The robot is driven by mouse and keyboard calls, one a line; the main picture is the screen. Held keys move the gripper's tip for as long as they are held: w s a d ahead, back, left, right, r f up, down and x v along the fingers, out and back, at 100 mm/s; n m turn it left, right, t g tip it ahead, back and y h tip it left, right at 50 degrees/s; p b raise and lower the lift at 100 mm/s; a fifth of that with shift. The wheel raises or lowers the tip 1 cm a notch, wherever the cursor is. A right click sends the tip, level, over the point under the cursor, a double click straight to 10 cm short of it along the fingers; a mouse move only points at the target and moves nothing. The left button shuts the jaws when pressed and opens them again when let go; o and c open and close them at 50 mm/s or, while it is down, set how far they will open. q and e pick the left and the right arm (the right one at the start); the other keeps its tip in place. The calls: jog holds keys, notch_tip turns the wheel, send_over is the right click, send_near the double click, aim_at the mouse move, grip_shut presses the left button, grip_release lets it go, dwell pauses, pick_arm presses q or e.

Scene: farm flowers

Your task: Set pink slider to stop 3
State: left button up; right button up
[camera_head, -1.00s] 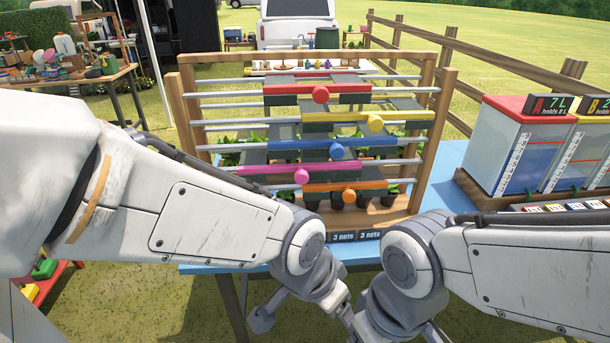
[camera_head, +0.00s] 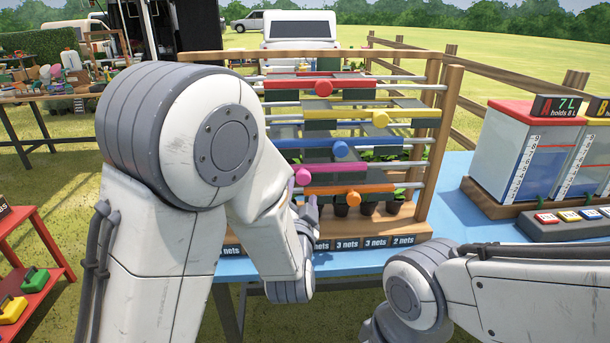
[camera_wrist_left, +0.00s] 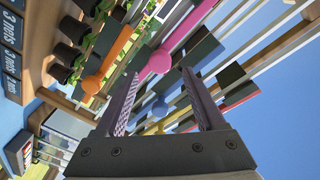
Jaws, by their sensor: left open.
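The pink slider (camera_head: 303,177) sits on a low rail of the wooden frame, above the orange slider. My left arm hides its left part. In the left wrist view its round pink knob (camera_wrist_left: 160,62) lies just at or beyond the fingertips, in line with the gap between them. My left gripper (camera_wrist_left: 160,73) is open and empty; I cannot tell whether a finger touches the knob. In the head view it (camera_head: 304,203) is small, near the pink knob, and partly hidden by its arm. My right arm is at the lower right; its gripper is out of view.
The orange slider (camera_head: 353,199) is just below and the blue slider (camera_head: 341,149) just above. Yellow (camera_head: 380,119) and red (camera_head: 323,88) sliders sit higher. Potted plants (camera_head: 369,207) stand behind the rails. Water tanks (camera_head: 506,155) and a button panel (camera_head: 560,225) stand to the right.

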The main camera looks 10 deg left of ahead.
aim_at(305, 172)
pick_arm(q)
jog(key=w, duration=0.3)
jog(key=w+p, duration=0.1)
jog(key=w, duration=0.2)
jog(key=w+a, duration=0.1)
jog(key=w, duration=0.2)
jog(key=shift+w, duration=0.35)
jog(key=shift+d, duration=0.1)
grip_shut()
